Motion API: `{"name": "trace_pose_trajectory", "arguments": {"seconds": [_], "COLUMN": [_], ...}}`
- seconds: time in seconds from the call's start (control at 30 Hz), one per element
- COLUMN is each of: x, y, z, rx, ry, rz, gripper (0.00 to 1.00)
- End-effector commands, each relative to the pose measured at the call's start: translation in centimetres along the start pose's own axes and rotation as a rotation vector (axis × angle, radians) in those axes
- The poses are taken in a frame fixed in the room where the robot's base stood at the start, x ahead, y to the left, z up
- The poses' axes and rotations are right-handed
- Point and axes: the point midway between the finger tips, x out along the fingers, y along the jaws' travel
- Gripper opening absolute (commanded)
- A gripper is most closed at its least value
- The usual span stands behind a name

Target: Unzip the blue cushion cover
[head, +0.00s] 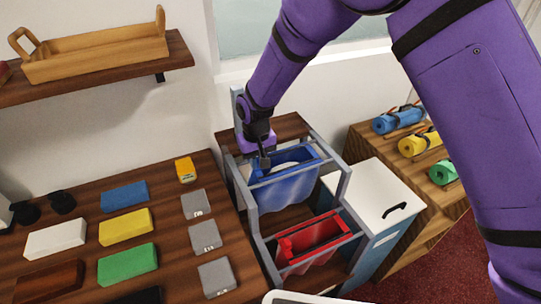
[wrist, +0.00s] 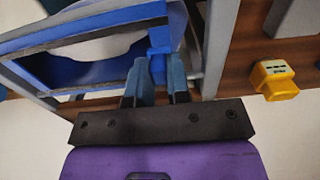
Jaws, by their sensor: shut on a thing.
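The blue cushion cover (head: 288,188) hangs in a grey metal frame on the wooden stand. Its top gapes, with a pale filling showing inside; the cover fills the upper left of the wrist view (wrist: 70,72). My gripper (head: 264,164) is at the cover's top left end, pointing down. In the wrist view my gripper (wrist: 156,82) has its two fingers close together on a small blue piece at the end of the cover's opening, apparently the zip pull. The fingers hide most of that piece.
A red cover (head: 312,238) hangs in a lower frame in front. Grey frame bars (head: 250,207) stand close around my gripper. A wooden counter (head: 165,205) with coloured blocks and a yellow object (head: 185,169) lies left; a white-topped bin (head: 372,190) stands right.

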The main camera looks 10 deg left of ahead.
Motion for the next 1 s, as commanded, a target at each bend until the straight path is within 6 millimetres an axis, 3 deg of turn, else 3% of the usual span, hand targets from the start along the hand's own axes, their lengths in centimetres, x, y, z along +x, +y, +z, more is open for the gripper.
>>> {"name": "trace_pose_trajectory", "arguments": {"seconds": [0.4, 0.43, 0.5, 0.53, 0.83, 1.0], "x": [-0.1, -0.1, -0.1, -0.1, -0.2, -1.9], "y": [-0.7, -0.7, -0.7, -0.7, -0.5, -0.5], "z": [-0.1, -0.1, -0.1, 0.0, -0.1, -0.1], "rx": [-0.001, -0.001, -0.001, -0.001, 0.0, 0.0], "ry": [0.003, 0.002, 0.002, 0.002, 0.001, 0.003], "rz": [-0.003, -0.003, -0.003, -0.003, -0.001, -0.001], "gripper": [0.0, 0.24, 0.4, 0.43, 0.43, 0.43]}}
